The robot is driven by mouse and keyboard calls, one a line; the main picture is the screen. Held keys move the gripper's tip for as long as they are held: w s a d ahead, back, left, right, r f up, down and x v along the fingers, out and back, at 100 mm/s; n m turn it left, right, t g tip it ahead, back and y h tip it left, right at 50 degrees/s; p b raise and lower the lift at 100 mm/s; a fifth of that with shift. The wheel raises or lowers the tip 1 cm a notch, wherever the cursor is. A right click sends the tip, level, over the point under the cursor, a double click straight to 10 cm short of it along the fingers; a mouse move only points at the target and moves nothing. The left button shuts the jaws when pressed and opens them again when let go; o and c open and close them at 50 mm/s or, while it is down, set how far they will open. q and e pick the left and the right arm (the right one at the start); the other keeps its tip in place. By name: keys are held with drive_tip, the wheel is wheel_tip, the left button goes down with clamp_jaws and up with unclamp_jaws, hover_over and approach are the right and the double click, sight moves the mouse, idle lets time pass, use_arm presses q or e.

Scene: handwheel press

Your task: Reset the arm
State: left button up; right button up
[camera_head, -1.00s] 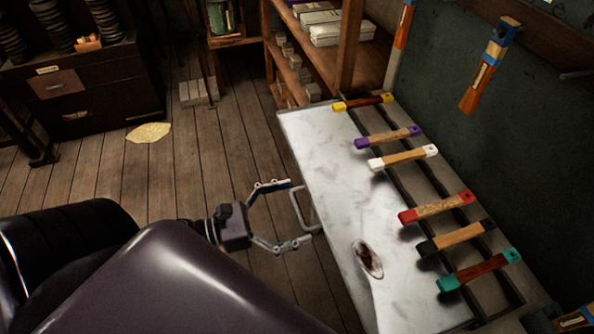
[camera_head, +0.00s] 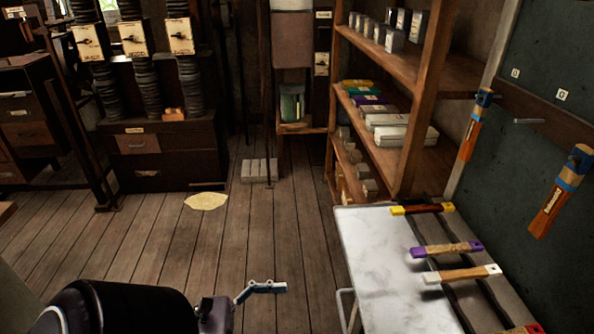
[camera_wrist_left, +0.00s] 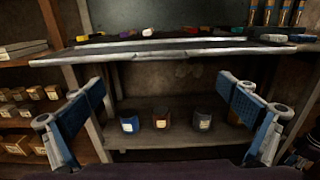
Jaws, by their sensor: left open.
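My right gripper is in neither view.
The table (camera_head: 375,250) carries colored-end handles, including a yellow one (camera_head: 422,209), a purple one (camera_head: 446,249) and a white one (camera_head: 462,274). Wooden shelves (camera_head: 455,75) stand behind it.

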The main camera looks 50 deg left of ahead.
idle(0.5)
use_arm(q)
drive_tip(key=w+a+f+n+y, duration=0.1)
drive_tip(key=a+f+n+y, duration=0.3)
drive_tip(key=f+n, duration=0.6)
drive_tip(key=w+a+f+n+y, duration=0.2)
drive_tip(key=f+n+y, duration=0.3)
drive_tip(key=f+n, duration=0.45)
drive_tip(key=s+d+f+n+g+y, duration=0.25)
drive_tip(key=f+n, duration=0.45)
drive_tip(key=f, duration=0.5)
drive_tip(key=s+d+f+n+g, duration=0.5)
drive_tip(key=s+f+n, duration=0.2)
drive_tip(key=s+f, duration=0.3)
drive_tip(key=s+d+f+n+g, duration=0.5)
drive_tip(key=s+f, duration=0.5)
drive_tip(key=s, duration=0.2)
drive_tip(key=d+n, duration=0.1)
drive_tip(key=n, duration=0.1)
drive_tip(key=shift+d+n+g, duration=0.15)
drive_tip(key=shift+n+g, duration=0.2)
